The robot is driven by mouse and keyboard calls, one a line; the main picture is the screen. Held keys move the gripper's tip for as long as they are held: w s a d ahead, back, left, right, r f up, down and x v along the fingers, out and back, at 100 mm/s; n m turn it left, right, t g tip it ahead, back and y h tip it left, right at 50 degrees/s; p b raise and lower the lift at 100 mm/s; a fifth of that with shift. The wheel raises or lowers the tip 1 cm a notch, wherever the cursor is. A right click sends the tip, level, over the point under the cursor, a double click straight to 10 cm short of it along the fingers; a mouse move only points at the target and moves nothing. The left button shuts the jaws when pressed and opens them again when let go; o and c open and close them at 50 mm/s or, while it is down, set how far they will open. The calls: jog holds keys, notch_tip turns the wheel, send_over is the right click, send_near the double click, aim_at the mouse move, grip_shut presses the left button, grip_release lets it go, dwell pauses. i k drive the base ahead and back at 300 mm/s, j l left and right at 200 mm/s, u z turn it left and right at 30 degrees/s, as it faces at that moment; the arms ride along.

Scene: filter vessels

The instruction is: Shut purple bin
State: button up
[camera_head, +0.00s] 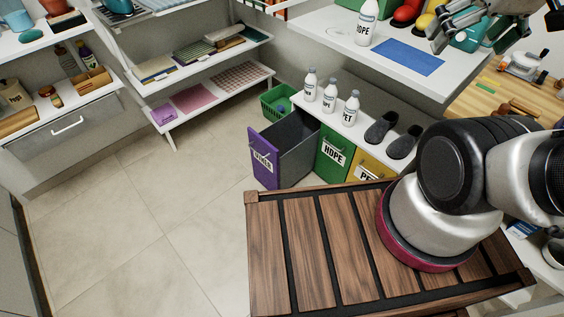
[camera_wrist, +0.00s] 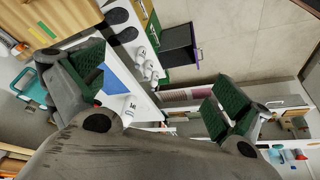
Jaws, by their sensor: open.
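The purple bin (camera_head: 263,161) stands pulled out like a drawer from the row under the low shelf. Its purple front carries a white label and a handle, and its grey inside is open at the top. In the wrist view the bin (camera_wrist: 181,42) shows beyond my fingers near the top middle, with its purple front edge to the right. My gripper (camera_head: 470,28) is at the upper right of the head view, above the white table and well away from the bin. In the wrist view my gripper (camera_wrist: 158,88) has its green-padded fingers spread wide with nothing between them.
A green HDPE bin (camera_head: 333,152) and a yellow bin (camera_head: 369,171) sit closed beside it. Several white bottles (camera_head: 330,95) and dark slippers (camera_head: 380,127) stand on the shelf above. A green crate (camera_head: 279,100) lies behind. The tiled floor (camera_head: 150,220) in front is clear.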

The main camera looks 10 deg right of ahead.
aim_at(283, 153)
jog(key=i+u, duration=0.15)
jog(key=u, duration=0.25)
jog(key=i+l+u, duration=0.1)
jog(key=u, duration=0.25)
jog(key=i+l+u, duration=0.1)
jog(key=u, duration=0.3)
